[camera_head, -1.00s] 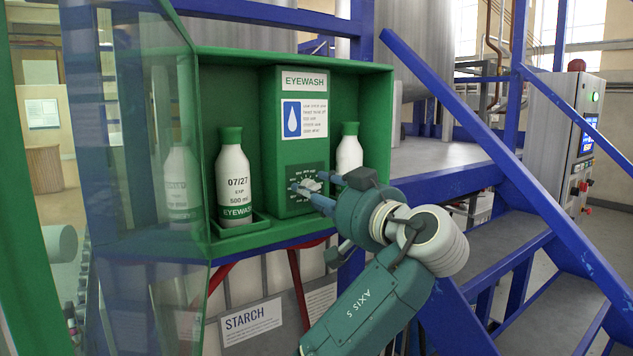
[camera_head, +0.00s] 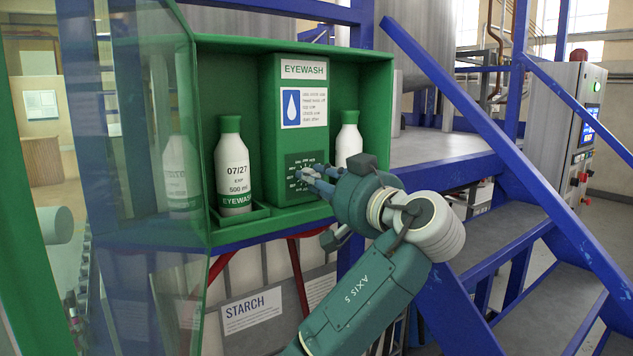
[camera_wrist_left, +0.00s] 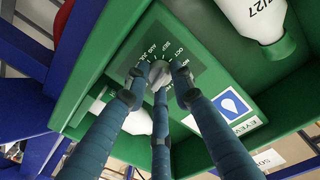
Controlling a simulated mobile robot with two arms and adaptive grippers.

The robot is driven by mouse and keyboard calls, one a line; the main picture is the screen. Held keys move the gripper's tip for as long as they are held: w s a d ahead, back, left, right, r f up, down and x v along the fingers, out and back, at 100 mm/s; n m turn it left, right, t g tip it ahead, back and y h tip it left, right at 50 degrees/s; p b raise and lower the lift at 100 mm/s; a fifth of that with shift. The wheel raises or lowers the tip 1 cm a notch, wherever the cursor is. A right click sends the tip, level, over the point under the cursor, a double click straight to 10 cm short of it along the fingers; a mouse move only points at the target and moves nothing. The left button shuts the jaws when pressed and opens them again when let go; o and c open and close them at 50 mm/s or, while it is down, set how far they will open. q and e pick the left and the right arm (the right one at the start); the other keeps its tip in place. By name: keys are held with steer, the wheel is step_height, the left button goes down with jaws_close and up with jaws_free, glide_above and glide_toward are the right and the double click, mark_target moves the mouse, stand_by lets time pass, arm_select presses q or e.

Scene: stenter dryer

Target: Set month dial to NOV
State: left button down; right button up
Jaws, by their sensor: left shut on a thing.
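The month dial (camera_head: 294,161) is a dark plate with pale month marks, low on the front of the green eyewash box. My left gripper (camera_head: 310,174) is at the dial, its blue fingers hiding part of the plate. I cannot tell which month the knob points to. My right gripper is not in view.
A white eyewash bottle (camera_head: 235,170) stands left of the box, another (camera_head: 348,138) right of it behind my wrist. The green cabinet (camera_head: 378,90) encloses them, with its clear door (camera_head: 150,130) open at the left. Blue stair rails (camera_head: 470,108) rise close on the right.

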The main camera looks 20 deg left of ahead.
arm_select(q)
steer(key=shift+f+m+g+b, duration=0.15)
steer(key=shift+m+b, duration=0.15)
steer(key=shift+m, duration=1.9)
steer(key=shift+f+m+g+b, duration=0.15)
steer(key=shift+m+b, duration=0.1)
steer(key=shift+m, duration=1.95)
steer(key=c, duration=1.5)
jaws_free()
steer(key=shift+r, duration=0.2)
steer(key=shift+s, duration=0.1)
